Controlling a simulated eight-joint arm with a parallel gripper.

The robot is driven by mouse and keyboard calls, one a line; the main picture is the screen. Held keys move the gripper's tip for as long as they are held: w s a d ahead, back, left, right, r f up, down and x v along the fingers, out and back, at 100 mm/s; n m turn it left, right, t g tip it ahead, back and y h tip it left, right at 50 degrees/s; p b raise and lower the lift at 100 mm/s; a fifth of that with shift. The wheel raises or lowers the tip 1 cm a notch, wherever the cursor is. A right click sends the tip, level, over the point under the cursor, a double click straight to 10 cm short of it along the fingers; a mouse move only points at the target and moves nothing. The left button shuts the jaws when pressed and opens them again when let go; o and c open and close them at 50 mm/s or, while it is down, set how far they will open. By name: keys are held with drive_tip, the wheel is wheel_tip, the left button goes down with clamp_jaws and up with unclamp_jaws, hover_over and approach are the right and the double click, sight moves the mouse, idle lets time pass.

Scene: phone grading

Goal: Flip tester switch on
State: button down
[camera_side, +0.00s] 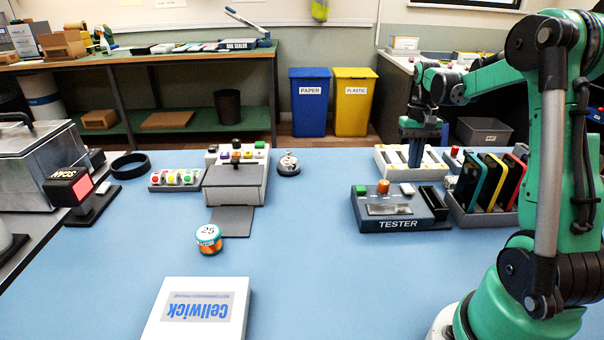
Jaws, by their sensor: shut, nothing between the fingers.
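The tester (398,225) is a dark grey box labelled TESTER on the blue table, right of the middle. My gripper (416,164) points down, shut and empty. In the picture it is above and behind the tester, in front of a white slotted tray (384,167). I see no contact with the tester.
A grey rack of coloured phones (488,218) stands close to the tester's right. A white Cellwick box (170,325) lies at the front. The table's middle is clear.

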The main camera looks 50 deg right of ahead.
sight(407, 187)
drive_tip(key=shift+s+a+f, duration=0.15)
drive_tip(key=shift+f, duration=1.1)
drive_tip(key=shift+s+a+f, duration=0.1)
drive_tip(key=shift+f, duration=1.15)
drive_tip(key=shift+f, duration=0.1)
drive_tip(key=shift+f, duration=0.1)
drive_tip(key=shift+w+d+r, duration=0.2)
drive_tip(key=shift+w+d, duration=0.3)
drive_tip(key=shift+w, duration=0.05)
drive_tip(key=shift+h, duration=0.3)
drive_tip(key=shift+r, duration=0.1)
wheel_tip(407, 187, up, 14)
drive_tip(key=w+d, duration=0.1)
drive_tip(key=shift+w+d, duration=0.15)
drive_tip(key=shift+d, duration=0.05)
